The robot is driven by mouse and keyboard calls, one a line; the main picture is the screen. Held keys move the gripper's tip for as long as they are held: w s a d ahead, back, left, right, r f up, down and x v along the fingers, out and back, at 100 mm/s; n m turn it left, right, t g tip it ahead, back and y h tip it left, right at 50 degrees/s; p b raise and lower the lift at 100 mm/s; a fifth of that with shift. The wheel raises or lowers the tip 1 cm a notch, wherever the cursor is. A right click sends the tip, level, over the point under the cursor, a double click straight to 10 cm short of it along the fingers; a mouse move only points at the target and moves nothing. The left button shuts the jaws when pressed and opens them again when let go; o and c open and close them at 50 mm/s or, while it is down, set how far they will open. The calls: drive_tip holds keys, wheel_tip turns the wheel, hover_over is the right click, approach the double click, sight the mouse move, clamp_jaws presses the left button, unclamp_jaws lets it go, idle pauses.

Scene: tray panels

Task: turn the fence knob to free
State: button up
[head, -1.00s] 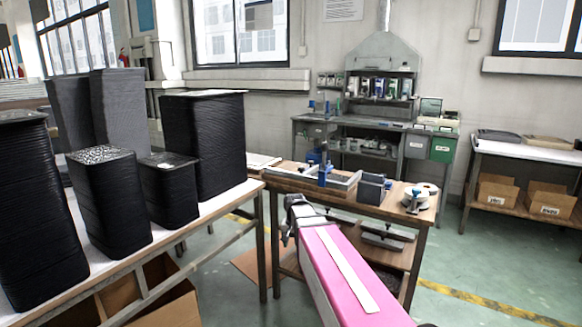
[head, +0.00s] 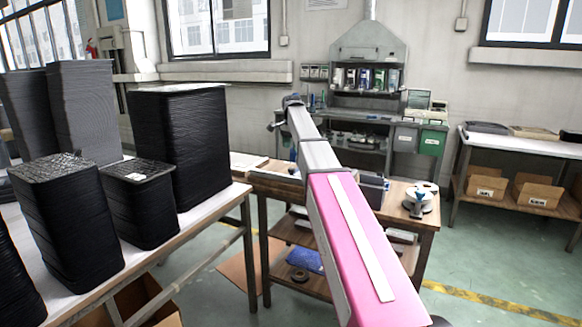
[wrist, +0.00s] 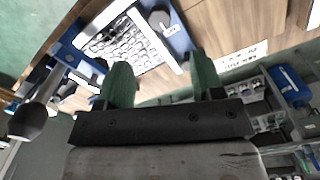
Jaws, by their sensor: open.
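In the wrist view a dark round knob (wrist: 160,20) with a white label sits at the corner of a blue-framed metal fixture (wrist: 125,40). It looks like the fence knob, but its label is too small to read. My gripper (wrist: 162,82) is open and empty, its two green fingers apart. The knob lies beyond the fingertips, roughly in line with the gap between them, and is not touched. In the head view my gripper (head: 291,101) is raised over the wooden bench (head: 400,200), and my arm hides most of the fixture.
A lever with a dark ball end (wrist: 28,120) stands at left in the wrist view. A grey organizer (wrist: 285,95) with a blue item is at right. In the head view, black stacks (head: 180,140) fill the left table, and a white spool (head: 420,198) sits on the bench's right.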

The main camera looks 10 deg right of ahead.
sight(292, 172)
wheel_tip(292, 172, down, 10)
drive_tip(key=shift+f, duration=0.1)
idle(0.4)
drive_tip(key=c, duration=0.9)
